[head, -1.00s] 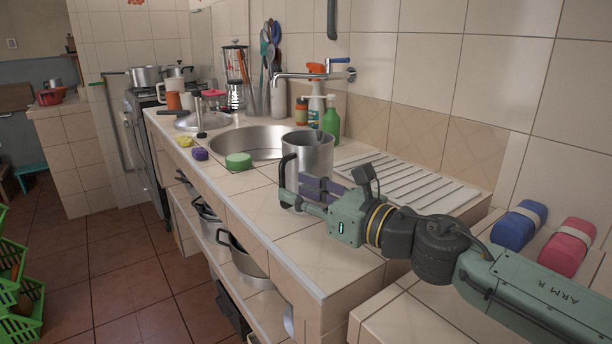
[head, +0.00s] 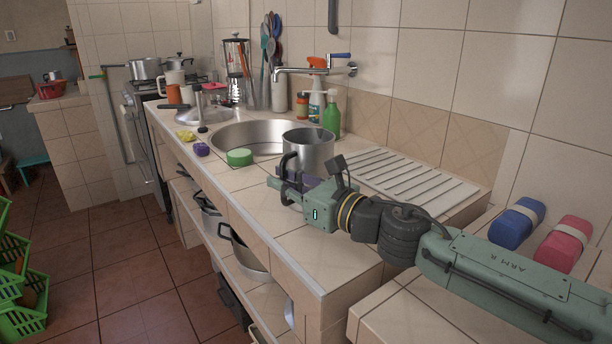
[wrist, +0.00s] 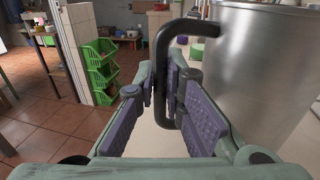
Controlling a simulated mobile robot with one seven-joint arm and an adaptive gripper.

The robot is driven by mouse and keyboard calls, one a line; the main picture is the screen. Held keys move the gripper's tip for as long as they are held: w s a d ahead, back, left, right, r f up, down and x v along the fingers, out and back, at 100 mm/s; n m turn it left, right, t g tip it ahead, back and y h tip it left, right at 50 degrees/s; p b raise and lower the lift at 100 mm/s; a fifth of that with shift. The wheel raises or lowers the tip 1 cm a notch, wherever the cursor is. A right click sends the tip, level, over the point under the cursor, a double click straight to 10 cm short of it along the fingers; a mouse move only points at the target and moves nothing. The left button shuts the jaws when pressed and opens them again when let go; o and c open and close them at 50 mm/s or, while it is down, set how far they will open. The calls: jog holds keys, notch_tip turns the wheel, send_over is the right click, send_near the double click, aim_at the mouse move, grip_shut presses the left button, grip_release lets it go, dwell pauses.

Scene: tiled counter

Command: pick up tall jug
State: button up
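The tall jug (head: 312,155) is a brushed metal cylinder with a black handle. It stands upright on the tiled counter, just in front of the sink. In the wrist view its metal wall (wrist: 255,70) fills the right side, with the black handle (wrist: 161,60) in the middle. My gripper (head: 286,187) is at the near side of the jug, low in front of it, and hides its base in the head view. In the wrist view the purple pads of my gripper (wrist: 163,95) lie close against both sides of the handle's upright bar.
A ribbed drainboard (head: 405,180) lies right of the jug. The sink (head: 255,137) is behind it, with a green sponge (head: 239,157) at its near rim. Blue (head: 518,224) and pink (head: 564,243) bundles lie at right.

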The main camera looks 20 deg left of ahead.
grip_shut()
dwell(0.3)
jog(key=shift+r, duration=0.1)
jog(key=shift+r, duration=0.35)
notch_tip(320, 180, up, 9)
jog(key=shift+r+b, duration=0.1)
jog(key=shift+b, duration=0.35)
jog(key=shift+c, duration=0.2)
grip_release()
grip_shut()
